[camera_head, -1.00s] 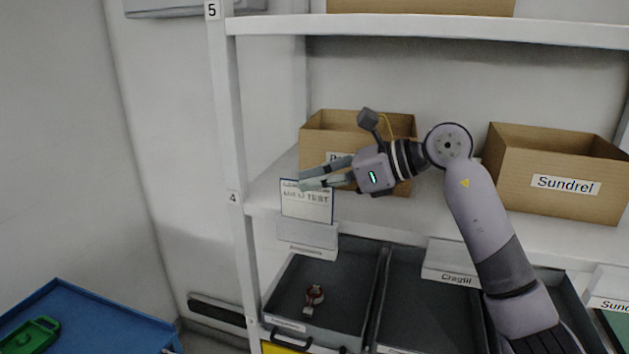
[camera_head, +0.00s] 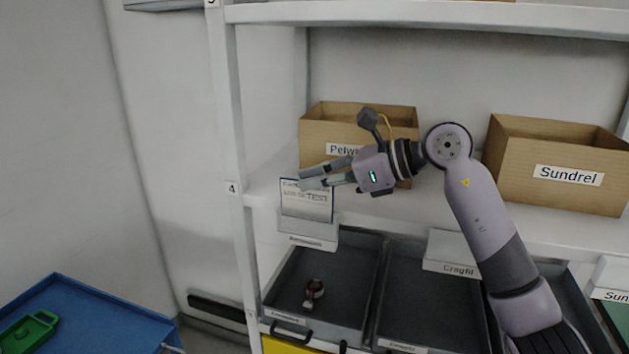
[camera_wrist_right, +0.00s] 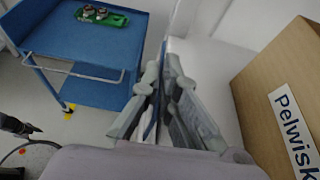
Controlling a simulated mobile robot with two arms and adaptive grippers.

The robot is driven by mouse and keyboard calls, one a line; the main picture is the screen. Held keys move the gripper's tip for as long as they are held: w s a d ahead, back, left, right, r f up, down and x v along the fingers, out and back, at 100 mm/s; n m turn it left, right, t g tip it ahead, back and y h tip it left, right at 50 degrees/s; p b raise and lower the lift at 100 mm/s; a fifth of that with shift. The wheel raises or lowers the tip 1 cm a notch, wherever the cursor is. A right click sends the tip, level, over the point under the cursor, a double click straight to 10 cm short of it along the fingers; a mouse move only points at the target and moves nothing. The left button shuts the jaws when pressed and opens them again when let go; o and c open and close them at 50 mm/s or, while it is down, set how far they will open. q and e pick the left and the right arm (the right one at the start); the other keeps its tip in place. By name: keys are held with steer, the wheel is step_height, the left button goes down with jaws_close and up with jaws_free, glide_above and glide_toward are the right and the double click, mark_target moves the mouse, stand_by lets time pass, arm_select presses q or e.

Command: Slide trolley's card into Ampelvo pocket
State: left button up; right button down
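My right gripper (camera_head: 302,180) is shut on a white card (camera_head: 306,205) with a dark border and printed text. The fingers grip its top edge, and it hangs upright at the shelf's front edge. The card's lower edge meets the top of a clear-white pocket (camera_head: 311,230) on that edge, above the left grey bin; whether it is inside cannot be told. The pocket's small label is too blurred to read. In the right wrist view, the card (camera_wrist_right: 153,122) shows edge-on as a thin strip between the fingers (camera_wrist_right: 160,85). My left gripper is not in view.
A cardboard box labelled Pelwisk (camera_head: 330,125) stands close behind the gripper, and a Sundrel box (camera_head: 560,195) stands right. The left grey bin (camera_head: 345,255) holds a red and white part (camera_head: 313,293). A blue trolley (camera_head: 110,310) with a green tray (camera_head: 30,332) stands lower left.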

steer(key=shift+f, duration=0.2)
steer(key=shift+f+b, duration=0.9)
steer(key=shift+f, duration=0.2)
steer(key=c, duration=1.7)
jaws_free()
steer(key=v, duration=1.2)
steer(key=shift+r, duration=0.15)
